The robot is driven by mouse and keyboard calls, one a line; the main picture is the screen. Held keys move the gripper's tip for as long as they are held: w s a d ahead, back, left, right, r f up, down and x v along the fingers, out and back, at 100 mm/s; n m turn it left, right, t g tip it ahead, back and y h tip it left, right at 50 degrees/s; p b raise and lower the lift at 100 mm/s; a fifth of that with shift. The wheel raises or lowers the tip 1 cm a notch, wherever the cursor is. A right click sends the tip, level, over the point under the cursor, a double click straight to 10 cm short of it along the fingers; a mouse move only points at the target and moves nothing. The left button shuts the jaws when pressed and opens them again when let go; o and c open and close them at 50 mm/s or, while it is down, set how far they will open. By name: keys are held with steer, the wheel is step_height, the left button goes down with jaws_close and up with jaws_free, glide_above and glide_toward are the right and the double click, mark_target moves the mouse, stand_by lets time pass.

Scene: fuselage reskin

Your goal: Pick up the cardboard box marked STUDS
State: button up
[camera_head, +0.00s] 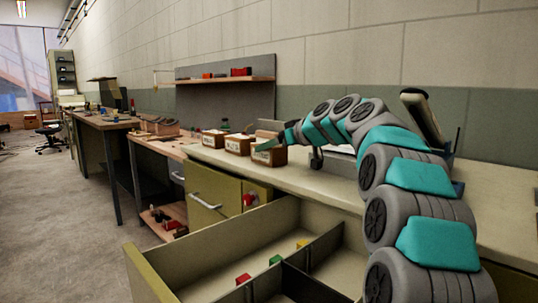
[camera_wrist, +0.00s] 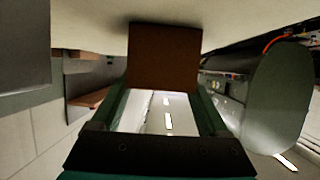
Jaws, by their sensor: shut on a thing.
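Three small brown cardboard boxes with white labels stand in a row on the counter. The labels are too small to read surely, so I cannot confirm which is marked STUDS. My gripper (camera_head: 270,142) is at the rightmost box (camera_head: 268,157), the one nearest me, reaching it from the right. In the wrist view my gripper (camera_wrist: 166,88) has its two green fingers at the sides of that brown box (camera_wrist: 165,55), shut on it. The box looks upright at counter level; I cannot tell whether it touches the counter. Its label is hidden in the wrist view.
The other two boxes, the middle one (camera_head: 237,144) and the left one (camera_head: 212,139), stand close beside it. Below the counter (camera_head: 335,183) an open drawer (camera_head: 205,250) holds coloured blocks. A grey backboard with a shelf (camera_head: 225,79) stands behind. A workbench (camera_head: 105,122) is farther left.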

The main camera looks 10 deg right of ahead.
jaws_close()
steer(key=shift+r, duration=0.15)
stand_by(0.4)
